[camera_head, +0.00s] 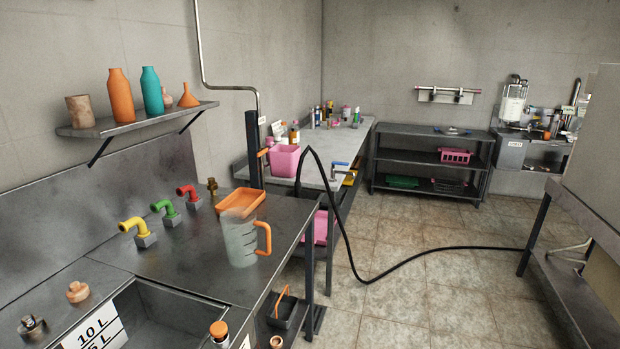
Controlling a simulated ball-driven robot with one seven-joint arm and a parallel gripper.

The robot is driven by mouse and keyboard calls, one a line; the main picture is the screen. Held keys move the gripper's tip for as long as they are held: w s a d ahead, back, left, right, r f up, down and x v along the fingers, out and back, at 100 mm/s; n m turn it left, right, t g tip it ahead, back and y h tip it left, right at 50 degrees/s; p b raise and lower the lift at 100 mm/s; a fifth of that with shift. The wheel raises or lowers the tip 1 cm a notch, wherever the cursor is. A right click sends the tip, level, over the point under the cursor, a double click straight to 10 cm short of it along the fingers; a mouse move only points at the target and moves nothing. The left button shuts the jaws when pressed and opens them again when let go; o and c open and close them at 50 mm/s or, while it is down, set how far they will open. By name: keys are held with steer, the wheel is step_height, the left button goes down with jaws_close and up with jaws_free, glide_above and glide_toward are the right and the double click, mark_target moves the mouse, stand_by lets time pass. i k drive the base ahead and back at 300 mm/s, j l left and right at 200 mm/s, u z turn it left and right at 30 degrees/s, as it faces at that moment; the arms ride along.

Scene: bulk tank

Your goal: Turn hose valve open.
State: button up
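A black hose (384,273) arches up beside the back counter, drops to the floor and runs right toward the frame at the right edge. A steel wall pipe (201,50) comes down to a dark upright post (254,150), where a small orange lever (264,153) sticks out. A tap with a blue handle (340,163) stands near the hose's arch. I cannot tell which of these is the hose valve or how far it is turned. My gripper is not in view.
A steel counter in front holds yellow (133,225), green (163,206) and red (187,191) outlets, an orange tray (240,203) and a clear jug (240,242). A pink bin (284,160) stands on the back counter. The tiled floor (440,300) is open, apart from the hose.

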mark_target(262, 152)
steer(key=i+j+u, duration=0.15)
steer(key=i+u, duration=0.15)
steer(key=i, duration=0.55)
steer(key=i+u, duration=0.25)
steer(key=i, duration=0.55)
